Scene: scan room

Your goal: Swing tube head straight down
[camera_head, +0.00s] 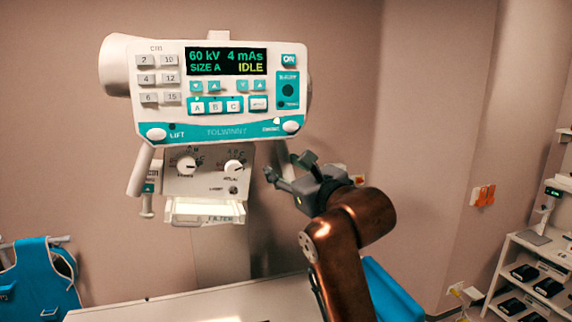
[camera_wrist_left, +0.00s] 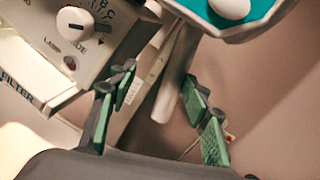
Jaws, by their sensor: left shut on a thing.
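The white tube head (camera_head: 215,125) hangs in the upper left of the head view, with teal trim and a display reading "60 kV 4 mAs, SIZE A, IDLE". Below its panel is a box with two dials and a filter slot (camera_head: 205,212). A white handle (camera_head: 140,172) slants down from its left side. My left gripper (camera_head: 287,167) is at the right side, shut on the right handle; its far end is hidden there. In the left wrist view the white handle (camera_wrist_left: 172,85) stands between the green-padded fingers (camera_wrist_left: 155,105). My right gripper is out of view.
A pale table top (camera_head: 190,303) lies below the tube head. A blue apron (camera_head: 40,280) hangs at the lower left. A white shelf (camera_head: 530,275) with dark items stands at the right.

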